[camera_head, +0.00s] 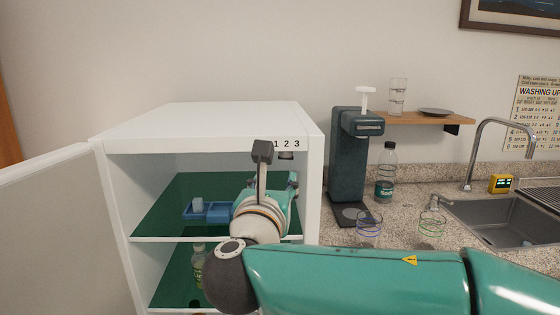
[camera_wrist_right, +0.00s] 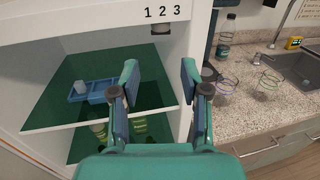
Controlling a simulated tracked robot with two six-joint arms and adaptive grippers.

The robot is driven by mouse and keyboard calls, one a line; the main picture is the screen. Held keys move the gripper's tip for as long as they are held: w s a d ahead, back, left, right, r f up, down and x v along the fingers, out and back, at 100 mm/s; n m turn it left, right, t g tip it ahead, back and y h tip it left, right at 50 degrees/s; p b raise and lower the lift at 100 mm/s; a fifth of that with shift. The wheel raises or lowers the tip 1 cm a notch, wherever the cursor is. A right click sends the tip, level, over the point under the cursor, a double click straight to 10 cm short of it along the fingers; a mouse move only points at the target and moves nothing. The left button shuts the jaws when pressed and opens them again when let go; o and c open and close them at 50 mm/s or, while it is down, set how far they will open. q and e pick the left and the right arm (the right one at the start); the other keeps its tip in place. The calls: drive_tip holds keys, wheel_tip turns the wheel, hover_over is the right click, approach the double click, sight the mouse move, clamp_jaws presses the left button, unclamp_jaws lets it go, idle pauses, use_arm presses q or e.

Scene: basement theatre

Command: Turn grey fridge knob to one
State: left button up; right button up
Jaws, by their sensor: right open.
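The grey fridge knob (camera_head: 287,155) sits under the numbers 1 2 3 on the upper front of the white fridge (camera_head: 205,117). The right wrist view also shows the knob (camera_wrist_right: 161,28), partly seen from below the numbers; its setting cannot be read. My right gripper (camera_head: 277,168) is open and empty, in front of the fridge opening, and partly overlaps the knob region in the head view. In the right wrist view, the gripper (camera_wrist_right: 160,78) has its two fingers spread below the knob, apart from it. My left gripper is not in view.
The fridge door (camera_head: 50,220) stands open at the left. Inside are a blue tray (camera_head: 200,218) and a green bottle (camera_head: 199,262). To the right, the counter holds a dark dispenser (camera_head: 348,165), a bottle (camera_head: 386,172), glasses (camera_head: 368,230) and a sink (camera_head: 500,222).

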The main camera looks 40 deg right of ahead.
sight(285, 158)
drive_tip(key=p+x, duration=0.2)
drive_tip(key=x, duration=1.2)
drive_tip(key=shift+f, duration=0.1)
